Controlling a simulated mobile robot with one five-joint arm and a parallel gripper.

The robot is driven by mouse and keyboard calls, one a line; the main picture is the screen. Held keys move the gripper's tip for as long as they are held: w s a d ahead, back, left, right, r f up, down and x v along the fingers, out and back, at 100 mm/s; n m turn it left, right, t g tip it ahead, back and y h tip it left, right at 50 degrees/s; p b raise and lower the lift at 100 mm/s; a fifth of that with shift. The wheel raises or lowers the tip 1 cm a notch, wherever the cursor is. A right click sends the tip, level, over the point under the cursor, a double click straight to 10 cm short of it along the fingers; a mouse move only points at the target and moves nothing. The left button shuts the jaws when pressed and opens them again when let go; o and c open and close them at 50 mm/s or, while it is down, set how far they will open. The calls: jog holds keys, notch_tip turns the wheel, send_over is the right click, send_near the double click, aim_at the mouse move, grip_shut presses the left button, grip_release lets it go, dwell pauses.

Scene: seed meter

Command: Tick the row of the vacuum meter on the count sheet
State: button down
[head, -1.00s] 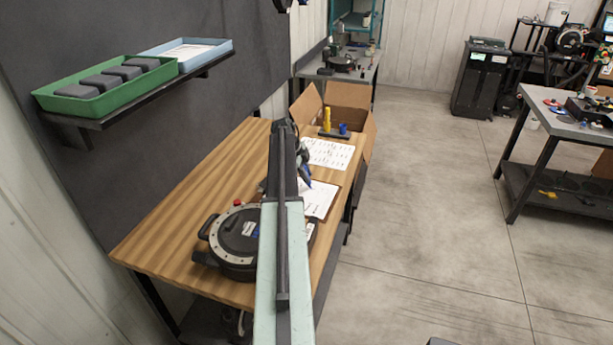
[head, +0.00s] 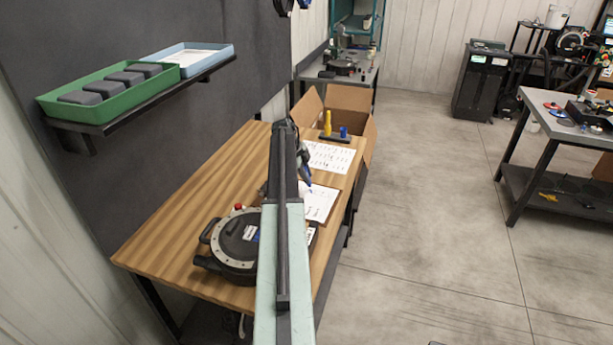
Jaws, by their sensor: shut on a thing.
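A white sheet (head: 320,204) lies on the wooden bench, partly hidden by my arm. It looks like the count sheet, but its rows are too small to read. My gripper (head: 305,174) is over the far left part of this sheet, partly hidden by my arm. It is shut on a blue pen-like thing (head: 308,182) that points down at the sheet; I cannot tell whether its tip touches the paper. A round black seed meter (head: 238,238) with a grey ring lies nearer on the bench, its right side behind my arm. I cannot tell if it is the vacuum meter.
A second printed sheet (head: 331,157) lies farther back, before a dark stand with a yellow (head: 327,122) and a blue piece (head: 343,131). An open cardboard box (head: 361,100) stands behind the bench. A wall shelf at left holds a green tray (head: 120,101) and a blue tray (head: 222,55).

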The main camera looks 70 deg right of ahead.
jog(key=shift+r+p, duration=2)
jog(key=shift+r, duration=0.4)
